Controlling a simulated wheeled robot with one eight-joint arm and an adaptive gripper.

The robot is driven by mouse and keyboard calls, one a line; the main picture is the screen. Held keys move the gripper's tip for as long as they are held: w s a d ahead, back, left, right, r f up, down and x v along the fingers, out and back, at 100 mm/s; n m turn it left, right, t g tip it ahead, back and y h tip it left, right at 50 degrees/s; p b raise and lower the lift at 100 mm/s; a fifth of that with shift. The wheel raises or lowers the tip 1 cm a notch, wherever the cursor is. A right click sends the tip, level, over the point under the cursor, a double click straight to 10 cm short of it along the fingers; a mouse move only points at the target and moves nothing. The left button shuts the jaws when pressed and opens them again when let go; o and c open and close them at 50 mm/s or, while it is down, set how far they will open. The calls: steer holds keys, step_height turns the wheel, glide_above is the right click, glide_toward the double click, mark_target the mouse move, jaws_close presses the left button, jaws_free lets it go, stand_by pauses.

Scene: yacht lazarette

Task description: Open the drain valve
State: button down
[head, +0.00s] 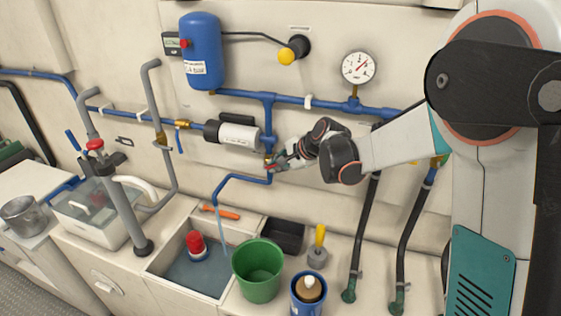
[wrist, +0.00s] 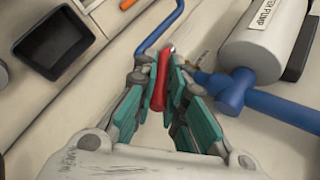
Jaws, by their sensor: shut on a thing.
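The drain valve's red lever (wrist: 160,82) lies between my gripper's fingers in the wrist view. It shows in the head view as a small red piece (head: 270,166), partly hidden by the fingers. My gripper (head: 274,164) is shut on this lever, below the blue pipe tee. In the wrist view my gripper (wrist: 161,74) has a finger on each side of the lever. The blue drain pipe (head: 234,178) runs left and down from the valve. A thin pale-blue stream (head: 222,228) drops from its end into the sink (head: 158,268).
The white pump (head: 238,135) sits just left of the valve, with the blue pipe (wrist: 270,105) close to my fingers. A green bucket (head: 258,270), a black tray (head: 283,235) and a blue can (head: 308,295) stand below. A gauge (head: 357,67) is above right.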

steer(key=shift+w+a+r+g+h+p, duration=0.1)
steer(key=shift+a+r+g+h+p, duration=0.1)
steer(key=shift+r+g+h+p, duration=0.15)
steer(key=shift+f, duration=0.1)
stand_by(0.3)
steer(key=c, duration=1.6)
jaws_free()
steer(key=shift+c, duration=0.2)
steer(key=v, duration=1.2)
steer(key=shift+a, duration=0.15)
